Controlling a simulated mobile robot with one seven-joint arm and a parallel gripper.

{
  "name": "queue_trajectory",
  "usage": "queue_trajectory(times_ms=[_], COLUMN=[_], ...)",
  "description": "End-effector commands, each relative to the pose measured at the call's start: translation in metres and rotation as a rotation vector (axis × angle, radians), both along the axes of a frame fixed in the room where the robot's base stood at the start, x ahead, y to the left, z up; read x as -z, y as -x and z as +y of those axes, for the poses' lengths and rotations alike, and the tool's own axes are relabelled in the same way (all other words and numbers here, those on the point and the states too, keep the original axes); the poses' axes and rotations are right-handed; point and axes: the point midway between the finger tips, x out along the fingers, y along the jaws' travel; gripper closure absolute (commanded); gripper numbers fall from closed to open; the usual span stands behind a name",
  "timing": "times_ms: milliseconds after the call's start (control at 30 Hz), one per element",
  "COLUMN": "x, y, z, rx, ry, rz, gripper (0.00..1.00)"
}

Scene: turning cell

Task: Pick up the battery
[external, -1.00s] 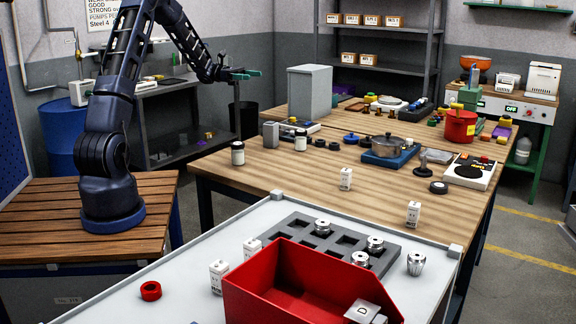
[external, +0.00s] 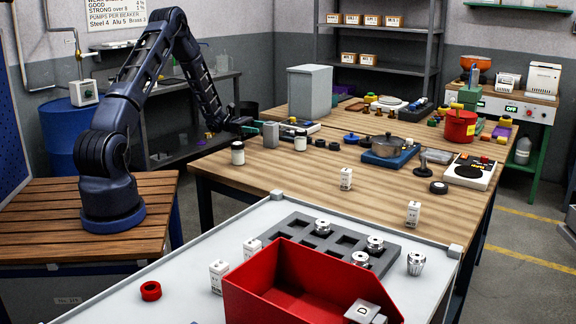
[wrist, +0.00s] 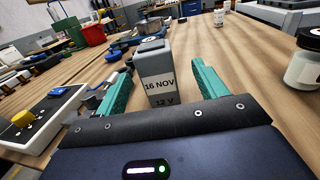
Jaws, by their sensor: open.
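The battery (wrist: 157,75) is a grey upright block marked "16 NOV" and "12 V", standing on the wooden table. In the external view it is the small grey block (external: 270,135) at the table's left part. My gripper (wrist: 160,85) is open, with its two green fingers on either side of the battery in the wrist view. A gap shows between the battery and the right finger; the left finger is closer to it. In the external view my gripper (external: 250,127) is low beside the battery's left side. Whether a finger touches it cannot be told.
A device with a yellow button (wrist: 35,115) lies at left. A large grey box (external: 310,93) stands behind.

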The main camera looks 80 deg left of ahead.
Motion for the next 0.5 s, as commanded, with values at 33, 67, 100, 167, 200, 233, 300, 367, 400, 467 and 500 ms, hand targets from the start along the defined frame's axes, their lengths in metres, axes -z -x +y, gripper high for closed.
queue_trajectory(times_ms=[33,67,100,167,200,233,300,367,400,467,500], x=[0.0,0.0,0.0,0.0,0.0,0.0,0.0,-0.001,-0.001,-0.001,-0.001], y=[-0.007,-0.01,-0.014,-0.017,-0.019,-0.02,-0.023,-0.028,-0.032,-0.039,-0.044], z=[-0.005,-0.007,-0.01,-0.012,-0.013,-0.013,-0.015,-0.018,-0.02,-0.023,-0.025], rx=[0.003,0.003,0.002,0.0,0.0,0.0,0.0,0.001,0.002,0.003,0.002], ry=[0.0,-0.001,-0.001,-0.001,-0.001,-0.001,0.0,0.0,0.0,-0.001,-0.001], rz=[0.0,0.001,0.001,0.001,0.001,0.001,0.0,0.0,0.0,0.001,0.0], gripper=[0.29,0.29,0.29,0.29,0.29,0.29,0.29,0.29,0.29,0.29,0.29])
